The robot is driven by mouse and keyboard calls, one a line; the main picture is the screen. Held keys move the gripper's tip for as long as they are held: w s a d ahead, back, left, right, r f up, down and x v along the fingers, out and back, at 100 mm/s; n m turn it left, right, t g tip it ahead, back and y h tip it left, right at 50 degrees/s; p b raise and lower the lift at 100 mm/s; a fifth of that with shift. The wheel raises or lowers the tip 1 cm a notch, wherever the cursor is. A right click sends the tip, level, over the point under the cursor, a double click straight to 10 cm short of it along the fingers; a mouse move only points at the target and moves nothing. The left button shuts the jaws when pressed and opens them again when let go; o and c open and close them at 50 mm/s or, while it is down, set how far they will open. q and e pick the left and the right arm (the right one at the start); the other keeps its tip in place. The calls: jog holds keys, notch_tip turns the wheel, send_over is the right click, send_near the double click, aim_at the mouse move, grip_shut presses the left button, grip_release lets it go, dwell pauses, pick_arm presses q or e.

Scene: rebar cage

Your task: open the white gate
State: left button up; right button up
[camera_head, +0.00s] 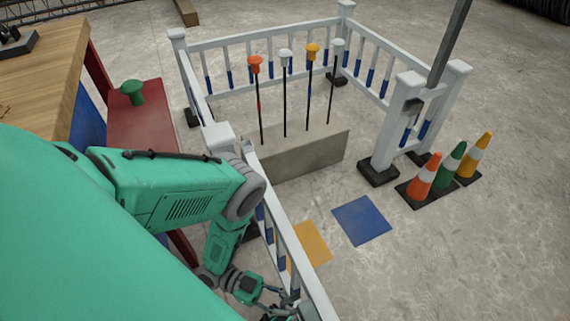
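A white railing panel with blue-banded bars, which looks like the gate (289,240), runs from the near left fence post (218,137) toward the bottom edge of the head view. It stands at an angle away from the enclosure's front side, where the gap to the right post (391,125) is open. My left gripper (281,303) is low at the bottom of the view, on the left side of the panel near its lower end. Its fingers are small and partly hidden, so I cannot tell whether they touch or hold the panel. My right gripper is out of view.
Orange (311,243) and blue (362,220) squares lie on the floor. Several cones (449,165) stand right of the right post. A wooden-topped table (40,62) and red bench (141,112) are left.

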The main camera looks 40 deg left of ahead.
pick_arm(q)
jog(key=o, duration=0.4)
jog(key=shift+w+a, duration=0.2)
jog(key=shift+s, duration=0.1)
jog(key=shift+d+r, duration=0.1)
jog(key=shift+r, duration=0.3)
notch_tip(320, 180, up, 9)
jog(key=shift+s, duration=0.1)
